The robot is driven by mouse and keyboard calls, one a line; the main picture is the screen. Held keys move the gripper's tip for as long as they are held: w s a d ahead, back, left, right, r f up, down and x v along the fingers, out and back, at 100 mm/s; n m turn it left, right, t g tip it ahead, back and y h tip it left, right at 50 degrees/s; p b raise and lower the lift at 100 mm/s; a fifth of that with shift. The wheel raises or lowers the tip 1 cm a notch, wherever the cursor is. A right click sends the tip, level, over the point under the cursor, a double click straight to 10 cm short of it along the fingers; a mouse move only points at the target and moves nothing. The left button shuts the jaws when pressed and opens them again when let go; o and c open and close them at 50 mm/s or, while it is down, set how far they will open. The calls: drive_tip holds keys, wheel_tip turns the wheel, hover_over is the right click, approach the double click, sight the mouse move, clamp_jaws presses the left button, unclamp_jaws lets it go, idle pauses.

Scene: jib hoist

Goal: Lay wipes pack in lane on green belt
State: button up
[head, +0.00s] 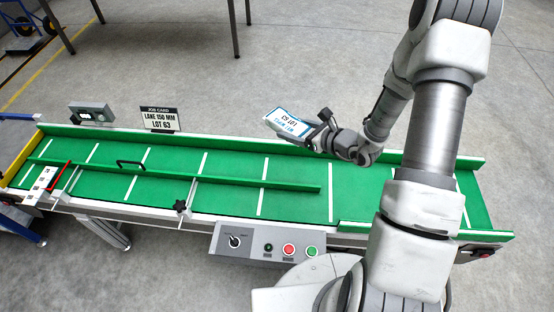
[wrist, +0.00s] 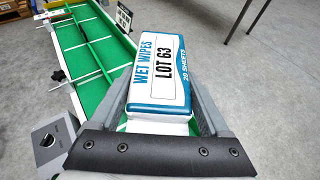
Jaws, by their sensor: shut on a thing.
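The wipes pack (head: 290,126) is white and blue. In the wrist view the wipes pack (wrist: 160,70) reads "WET WIPES", "LOT 63" and "20 SHEETS". My gripper (head: 318,138) is shut on it, one finger along each side in the wrist view. The pack is held out above the far edge of the green belt (head: 347,185), apart from the belt surface. A green guide rail (head: 240,184) with a black handle runs along the belt's left part, leaving a lane (head: 225,165) between it and the far side wall.
A job card (head: 159,118) reading "LANE 150 MM LOT 63" and a grey display box (head: 91,113) stand at the far edge. A control panel (head: 268,244) with a knob and buttons hangs at the near side. A red bar (head: 60,177) crosses near the left end.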

drive_tip(key=w+a+f+n+g+y+b, duration=0.2)
drive_tip(key=f+b, duration=0.2)
drive_tip(key=f, duration=0.2)
drive_tip(key=w+a+f+n+g+y+b, duration=0.1)
drive_tip(key=w+a+f+n+g+b, duration=0.15)
drive_tip(key=f+b, duration=0.2)
drive_tip(key=n+g+y+b, duration=0.1)
drive_tip(key=n+g+b, duration=0.2)
drive_tip(key=b, duration=0.3)
hover_over(274, 170)
wheel_tip(274, 170, down, 11)
drive_tip(key=shift+w+a+r, duration=0.1)
drive_tip(key=shift+w, duration=0.05)
drive_tip(key=shift+f+y, duration=0.2)
drive_tip(key=shift+y, duration=0.1)
drive_tip(key=shift+f+b, duration=2.35)
drive_tip(key=shift+f, duration=0.85)
drive_tip(key=shift+f, duration=0.3)
drive_tip(key=o, duration=1.3)
drive_tip(key=shift+c, duration=0.2)
drive_tip(key=p+v, duration=0.4)
drive_tip(key=v, duration=1.3)
drive_tip(key=shift+r, duration=0.2)
